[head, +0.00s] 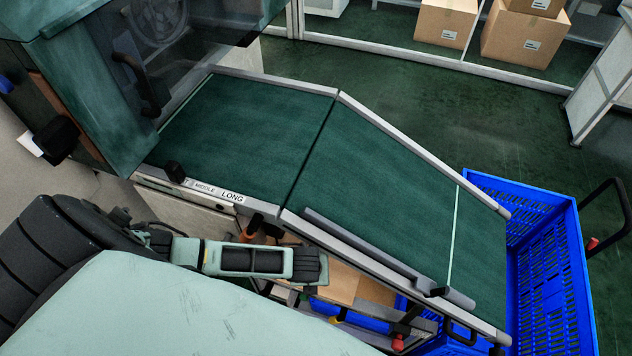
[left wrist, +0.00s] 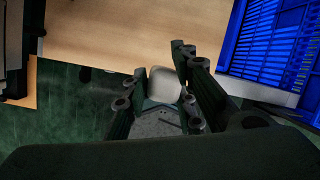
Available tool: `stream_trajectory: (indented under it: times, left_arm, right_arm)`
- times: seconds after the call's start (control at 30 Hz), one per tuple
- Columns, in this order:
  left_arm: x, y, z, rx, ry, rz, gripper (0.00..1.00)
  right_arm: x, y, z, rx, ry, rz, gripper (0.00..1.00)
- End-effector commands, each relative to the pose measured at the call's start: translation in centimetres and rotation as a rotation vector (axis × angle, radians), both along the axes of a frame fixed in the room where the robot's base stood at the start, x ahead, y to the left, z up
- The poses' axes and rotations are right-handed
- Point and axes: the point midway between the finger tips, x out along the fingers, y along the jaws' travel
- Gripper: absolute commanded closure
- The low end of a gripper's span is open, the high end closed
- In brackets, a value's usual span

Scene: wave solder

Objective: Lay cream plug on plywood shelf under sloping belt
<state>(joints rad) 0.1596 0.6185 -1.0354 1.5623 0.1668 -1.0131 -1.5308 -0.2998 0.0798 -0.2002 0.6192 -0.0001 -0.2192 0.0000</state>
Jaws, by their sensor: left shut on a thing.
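In the left wrist view, a cream plug (left wrist: 165,85) with rounded corners sits between the dark fingers of my left gripper (left wrist: 160,76), which is shut on it. The pale plywood shelf (left wrist: 120,30) fills the upper middle of that view, beyond the plug; I cannot tell the gap between them. In the head view, the plywood shelf (head: 341,283) shows partly under the sloping belt (head: 385,195). My left arm reaches in from the left to the belt's near edge; its gripper and the plug cannot be made out there. My right gripper is in neither view.
A blue crate (head: 545,290) stands at the belt's lower end; blue slatted plastic (left wrist: 270,40) also fills the left wrist view's upper right. The belt's metal side rail (head: 355,262) overhangs the shelf. Cardboard boxes (head: 520,38) stand far back.

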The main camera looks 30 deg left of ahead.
Motion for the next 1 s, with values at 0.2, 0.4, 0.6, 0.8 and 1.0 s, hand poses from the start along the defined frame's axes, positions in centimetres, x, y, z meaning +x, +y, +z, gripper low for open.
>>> stream_trajectory:
  times: [0.2,0.4,0.6,0.8,1.0]
  left_arm:
    - [0.0,-0.1,-0.4,0.007,0.003,-0.009,1.00]
    - [0.0,0.0,-2.6,0.006,0.003,-0.008,1.00]
    - [0.1,-0.1,-4.8,0.006,0.003,-0.008,1.00]
    - [0.1,-0.1,-5.8,0.005,0.002,-0.009,1.00]
    - [0.1,-0.1,-5.8,0.005,0.002,-0.009,1.00]
  right_arm:
    - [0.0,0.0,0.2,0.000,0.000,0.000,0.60]
    - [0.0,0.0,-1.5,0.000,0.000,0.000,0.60]
    - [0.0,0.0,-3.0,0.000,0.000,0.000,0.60]
    - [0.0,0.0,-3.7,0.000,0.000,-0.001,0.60]
    - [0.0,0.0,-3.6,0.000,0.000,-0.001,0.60]
